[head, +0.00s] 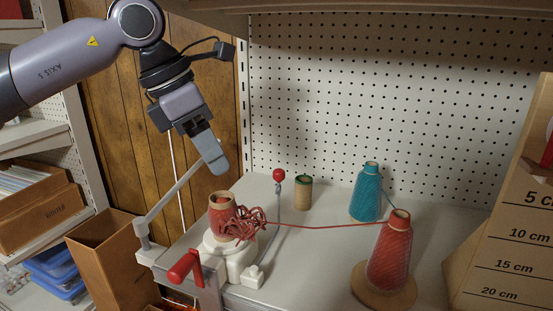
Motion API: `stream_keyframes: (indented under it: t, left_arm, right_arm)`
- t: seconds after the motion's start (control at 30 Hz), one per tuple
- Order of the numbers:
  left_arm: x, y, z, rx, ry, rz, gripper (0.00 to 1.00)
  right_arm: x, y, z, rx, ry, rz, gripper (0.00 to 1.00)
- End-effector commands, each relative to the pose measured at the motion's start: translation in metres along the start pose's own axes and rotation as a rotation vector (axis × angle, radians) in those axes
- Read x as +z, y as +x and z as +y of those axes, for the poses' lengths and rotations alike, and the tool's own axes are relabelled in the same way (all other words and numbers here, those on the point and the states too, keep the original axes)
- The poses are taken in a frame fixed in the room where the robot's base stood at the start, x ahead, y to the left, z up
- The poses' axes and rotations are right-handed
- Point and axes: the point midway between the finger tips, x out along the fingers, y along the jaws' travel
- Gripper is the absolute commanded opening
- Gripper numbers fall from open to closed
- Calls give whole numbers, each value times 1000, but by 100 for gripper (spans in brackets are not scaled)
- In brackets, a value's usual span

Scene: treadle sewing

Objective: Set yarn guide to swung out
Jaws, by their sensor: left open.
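A thin upright metal rod with a red ball on top (279,176) looks like the yarn guide. It rises beside the white yarn winder base (240,255), near a small white block (252,276). A wooden spool (221,208) wound with tangled red yarn sits on the winder. My left gripper (213,160) is open, pointing down, to the left of the red ball and apart from it. The near finger hides the other finger. A grey bar (174,196) slants up behind the fingertips; I cannot tell whether they touch. My right gripper is not in view.
A red handle (185,266) sticks out at the table's front edge. A red yarn cone (390,255) stands at right, its strand running to the winder. A teal cone (366,192) and green-topped spool (304,192) stand behind. A pegboard (400,90) closes the back.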

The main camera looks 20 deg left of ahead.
Motion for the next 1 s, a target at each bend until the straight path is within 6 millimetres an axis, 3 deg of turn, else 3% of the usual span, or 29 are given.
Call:
stream_keyframes:
  t: [0.47, 0.7, 1.0]
  left_arm:
    - [83, 32, -1, -1, 1, 1, 47]
    - [81, 71, 0, -2, 1, 2, 47]
    - [81, 84, 0, -2, 0, -1, 47]
  right_arm:
    - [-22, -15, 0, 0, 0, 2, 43]
    - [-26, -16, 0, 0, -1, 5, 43]
    - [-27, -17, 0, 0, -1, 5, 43]
